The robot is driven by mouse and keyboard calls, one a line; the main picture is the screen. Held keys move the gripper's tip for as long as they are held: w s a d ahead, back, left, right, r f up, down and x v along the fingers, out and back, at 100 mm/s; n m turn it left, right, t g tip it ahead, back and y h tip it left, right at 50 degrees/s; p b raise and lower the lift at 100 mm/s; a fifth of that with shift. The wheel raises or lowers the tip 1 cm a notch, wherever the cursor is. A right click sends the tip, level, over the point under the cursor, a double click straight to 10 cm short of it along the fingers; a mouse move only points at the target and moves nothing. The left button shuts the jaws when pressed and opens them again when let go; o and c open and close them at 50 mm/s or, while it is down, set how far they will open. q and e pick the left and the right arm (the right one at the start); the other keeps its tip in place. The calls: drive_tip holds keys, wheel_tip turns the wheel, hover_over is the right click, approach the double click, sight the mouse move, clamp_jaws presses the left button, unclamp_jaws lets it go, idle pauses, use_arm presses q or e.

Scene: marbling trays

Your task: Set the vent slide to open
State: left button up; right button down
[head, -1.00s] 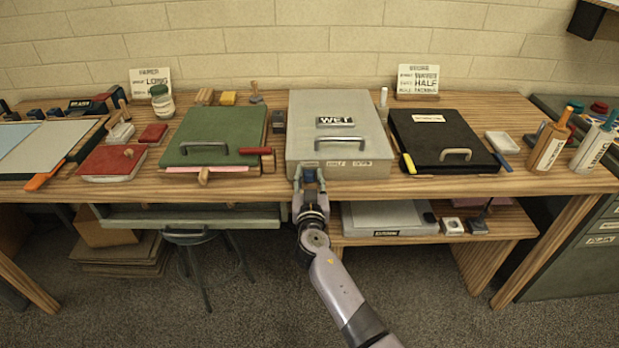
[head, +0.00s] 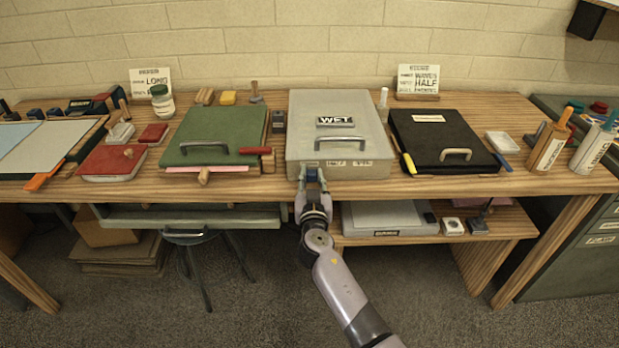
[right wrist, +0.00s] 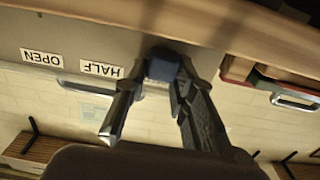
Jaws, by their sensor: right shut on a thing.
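The vent slide's blue knob (right wrist: 163,66) is on the front face of the grey lidded box (head: 300,140) marked WET. My right gripper (head: 312,176) is at the front left of this box, and its fingers are shut on the knob in the right wrist view (right wrist: 160,82). That view is upside down. There the HALF label (right wrist: 101,69) is just left of the knob and the OPEN label (right wrist: 42,57) is farther left. In the head view both labels are right of my gripper. The knob is at neither label. My left gripper is not in view.
A green box (head: 225,125) with a red-handled tool (head: 257,151) stands left of the grey box. A black case (head: 425,125) with a yellow marker (head: 409,164) is close on its right. Below, a lower shelf (head: 510,225) holds a grey case (head: 385,215).

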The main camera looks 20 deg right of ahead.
drive_tip(key=s+d, duration=0.1)
drive_tip(key=d, duration=0.3)
drive_tip(key=s+d, duration=0.1)
drive_tip(key=d, duration=0.4)
drive_tip(key=s+d, duration=0.1)
drive_tip(key=d, duration=0.3)
drive_tip(key=shift+s+d, duration=0.15)
drive_tip(key=shift+s, duration=0.25)
drive_tip(key=c, duration=1.3)
unclamp_jaws()
drive_tip(key=shift+d, duration=0.15)
drive_tip(key=shift+s+a, duration=0.3)
drive_tip(key=shift+s, duration=0.2)
approach(364, 169)
drive_tip(key=v, duration=0.5)
drive_tip(key=shift+s+a+r, duration=0.1)
drive_tip(key=shift+s+a, duration=0.05)
drive_tip(key=shift+s, duration=0.1)
